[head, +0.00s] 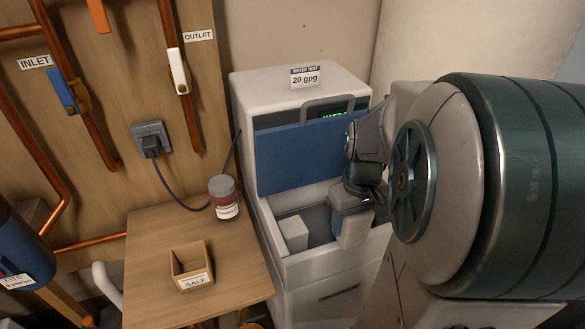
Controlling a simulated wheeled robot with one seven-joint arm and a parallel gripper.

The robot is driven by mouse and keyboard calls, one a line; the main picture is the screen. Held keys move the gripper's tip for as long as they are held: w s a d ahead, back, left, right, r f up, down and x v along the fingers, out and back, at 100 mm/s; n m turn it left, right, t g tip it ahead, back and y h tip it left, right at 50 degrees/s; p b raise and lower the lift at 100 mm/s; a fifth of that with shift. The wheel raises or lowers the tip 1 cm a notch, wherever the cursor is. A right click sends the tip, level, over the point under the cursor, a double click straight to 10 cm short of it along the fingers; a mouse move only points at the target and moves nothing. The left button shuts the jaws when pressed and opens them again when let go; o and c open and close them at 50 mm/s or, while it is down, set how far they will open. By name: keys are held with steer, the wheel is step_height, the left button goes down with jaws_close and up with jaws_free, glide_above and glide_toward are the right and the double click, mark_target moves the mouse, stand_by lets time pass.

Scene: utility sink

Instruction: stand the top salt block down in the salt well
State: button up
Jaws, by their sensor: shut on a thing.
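The salt well (308,262) is the open compartment at the front of a white cabinet, in the head view. One pale salt block (293,233) stands in it at the left. My gripper (351,205) reaches down over the right part of the well, shut on another pale salt block (353,231). The held block looks roughly upright and its lower part is inside or just behind the front rim; I cannot tell whether it touches the well floor. My arm hides the well's right end. The box labelled SALT (193,280) on the wooden shelf looks empty inside.
The blue lid (305,157) stands raised behind the well, close to my gripper. A jar with a grey cap (224,197) stands on the wooden shelf (150,250) left of the cabinet. A plug cord (173,190) and copper pipes (95,130) are at the left.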

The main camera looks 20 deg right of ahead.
steer(key=w+p, duration=0.1)
steer(key=w, duration=0.9)
steer(key=shift+s+a+f+b, duration=0.1)
steer(key=shift+f+b, duration=0.2)
steer(key=shift+f, duration=2.7)
steer(key=shift+a+f+b, duration=0.1)
steer(key=shift+f+b, duration=0.2)
steer(key=shift+f, duration=2.65)
steer(key=shift+f, duration=0.15)
steer(key=o, duration=1.5)
steer(key=shift+c, duration=0.2)
